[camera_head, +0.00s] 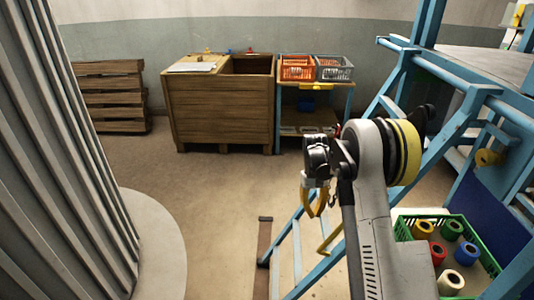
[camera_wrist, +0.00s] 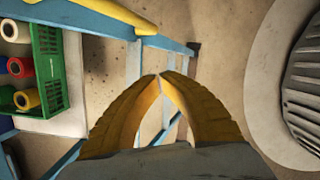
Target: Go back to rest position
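My gripper (camera_head: 313,214) hangs from my raised arm in the head view, right of the middle, with its yellow fingers pointing down. In the wrist view the two yellow fingers (camera_wrist: 160,77) lean together and their tips meet or nearly meet. Nothing shows between them, only floor and part of the blue frame beyond. My gripper is in the air, apart from the objects around it.
Blue metal stairs (camera_head: 296,255) stand close by my gripper. A green crate (camera_head: 484,251) with several coloured spools sits at lower right. A ribbed grey column (camera_head: 60,160) fills the left. A wooden crate (camera_head: 222,108) stands at the back; open floor lies between.

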